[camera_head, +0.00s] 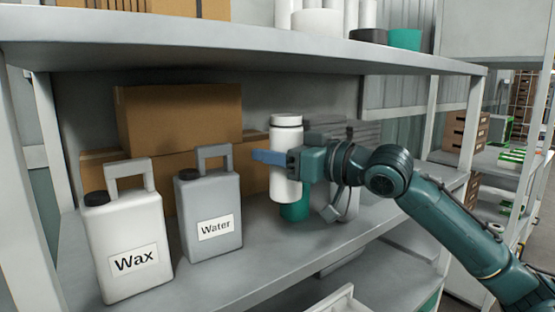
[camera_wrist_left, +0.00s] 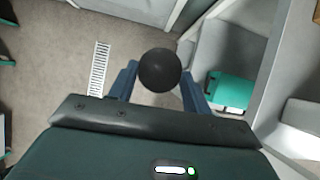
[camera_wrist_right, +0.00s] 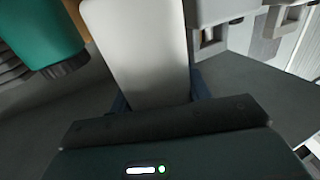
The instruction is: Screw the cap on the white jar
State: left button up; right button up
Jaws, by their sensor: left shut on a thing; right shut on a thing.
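The white jar (camera_head: 285,175) is upright in the middle of the head view, in front of the shelf's back. My right gripper (camera_head: 270,157) is shut around its side, one blue finger showing across its front. The jar fills the upper middle of the right wrist view (camera_wrist_right: 140,50). Its top shows a white rim with a grey band below; no black cap is on it. In the left wrist view, my left gripper (camera_wrist_left: 160,88) is shut on a round black cap (camera_wrist_left: 159,70), which sits between its blue fingers. The left gripper is outside the head view.
A white Wax jug (camera_head: 125,240) and a grey Water jug (camera_head: 208,222) stand on the shelf (camera_head: 260,265) to the left. A teal container (camera_head: 296,211) is behind the jar. Cardboard boxes (camera_head: 178,118) stand behind. An upper shelf board (camera_head: 230,45) hangs overhead.

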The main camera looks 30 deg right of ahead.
jog(key=o, duration=0.4)
jog(key=shift+c, duration=0.2)
jog(key=c, duration=0.8)
